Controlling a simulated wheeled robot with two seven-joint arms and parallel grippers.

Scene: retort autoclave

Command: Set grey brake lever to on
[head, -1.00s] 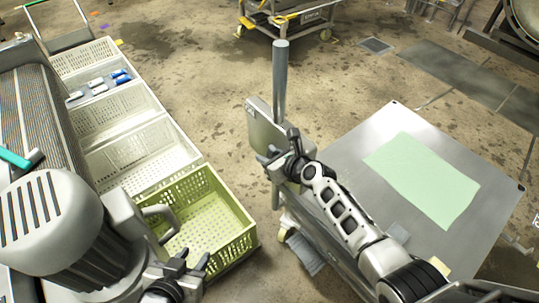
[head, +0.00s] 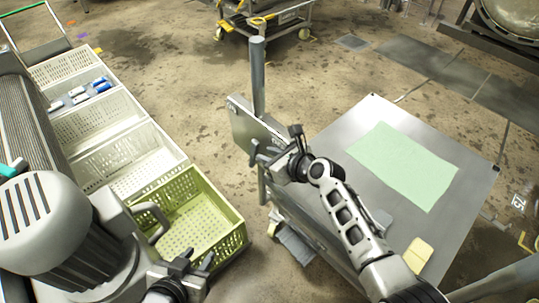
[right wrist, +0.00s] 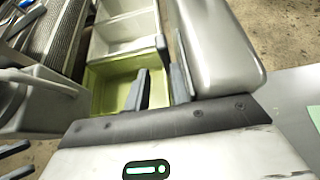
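I cannot pick out the grey brake lever for certain. A grey pedal-like piece (head: 295,245) shows low beside the steel-topped cart (head: 330,170), and a grey box (head: 250,130) is beside the upright grey post (head: 258,75) at the cart's left corner. My right gripper (head: 275,155) is open beside the box, with nothing seen between its fingers. In the right wrist view its two fingers (right wrist: 161,90) stand apart, and a large rounded grey surface (right wrist: 213,50) is close on their right. My left gripper (head: 194,264) is open and empty, over the front edge of the green crate.
A green crate (head: 238,228) and a row of pale crates (head: 120,150) stand on the left beside a ribbed conveyor (head: 45,135). A pale green sheet (head: 405,165) lies on the cart top. Another trolley (head: 265,18) stands at the back. The floor between is clear.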

